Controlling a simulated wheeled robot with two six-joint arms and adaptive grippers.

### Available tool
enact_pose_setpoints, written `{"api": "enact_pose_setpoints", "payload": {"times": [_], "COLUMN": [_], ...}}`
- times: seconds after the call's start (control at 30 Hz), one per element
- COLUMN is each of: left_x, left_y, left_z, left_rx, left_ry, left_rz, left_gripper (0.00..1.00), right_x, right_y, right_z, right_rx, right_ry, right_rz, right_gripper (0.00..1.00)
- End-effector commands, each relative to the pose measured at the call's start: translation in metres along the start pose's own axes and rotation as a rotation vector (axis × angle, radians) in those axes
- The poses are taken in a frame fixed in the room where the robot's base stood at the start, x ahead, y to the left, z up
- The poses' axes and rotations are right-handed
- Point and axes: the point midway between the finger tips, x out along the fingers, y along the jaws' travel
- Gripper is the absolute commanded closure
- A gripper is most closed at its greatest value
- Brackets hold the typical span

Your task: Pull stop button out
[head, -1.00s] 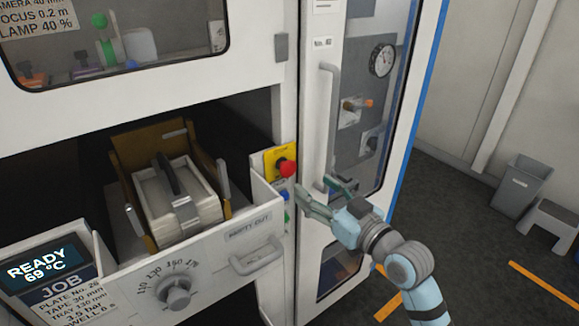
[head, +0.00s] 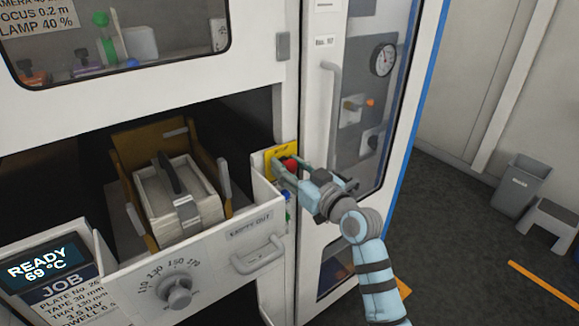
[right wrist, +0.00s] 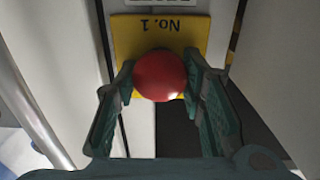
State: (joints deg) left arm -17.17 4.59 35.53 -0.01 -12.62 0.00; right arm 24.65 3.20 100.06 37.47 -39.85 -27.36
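The red stop button (head: 290,163) sits on a yellow plate (head: 271,158) on the machine's front post, right of the open drawer. In the right wrist view, the red button (right wrist: 159,76) is round, in front of the yellow plate (right wrist: 190,32) marked "No. 1". My right gripper (head: 287,171) is at the button. In the right wrist view, the right gripper's fingers (right wrist: 159,80) stand apart, one on each side of the button. The fingertips are close to its sides; whether they touch it I cannot tell. My left gripper is not in view.
An open drawer (head: 208,270) with a dial and a handle juts out at left, holding a box. A glazed door with a vertical handle (head: 333,115) stands right of the button. A blue button (head: 287,196) is below the yellow plate. A grey bin (head: 522,183) stands far right.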

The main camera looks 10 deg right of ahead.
Motion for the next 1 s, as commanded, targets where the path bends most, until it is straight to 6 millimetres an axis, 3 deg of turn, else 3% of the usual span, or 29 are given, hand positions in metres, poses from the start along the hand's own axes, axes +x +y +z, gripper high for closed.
{"api": "enact_pose_setpoints", "payload": {"times": [0.1, 0.6, 0.63, 0.73, 1.0], "left_x": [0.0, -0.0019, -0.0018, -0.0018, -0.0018], "left_y": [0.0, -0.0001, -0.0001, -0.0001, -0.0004], "left_z": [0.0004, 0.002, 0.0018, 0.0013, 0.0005], "left_rx": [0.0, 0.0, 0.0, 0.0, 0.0], "left_ry": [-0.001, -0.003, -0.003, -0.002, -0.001], "left_rz": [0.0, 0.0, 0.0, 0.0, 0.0], "left_gripper": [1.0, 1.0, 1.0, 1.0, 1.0], "right_x": [-0.0001, -0.0075, -0.0075, -0.0075, -0.0075], "right_y": [-0.0002, 0.0019, 0.0019, 0.002, 0.0021], "right_z": [0.0001, 0.0005, 0.0006, 0.0006, 0.0002], "right_rx": [0.001, 0.002, 0.002, 0.002, 0.001], "right_ry": [0.0, -0.001, -0.001, -0.001, 0.0], "right_rz": [0.0, -0.001, -0.001, -0.001, -0.001], "right_gripper": [1.0, 1.0, 0.61, 0.45, 0.43]}}
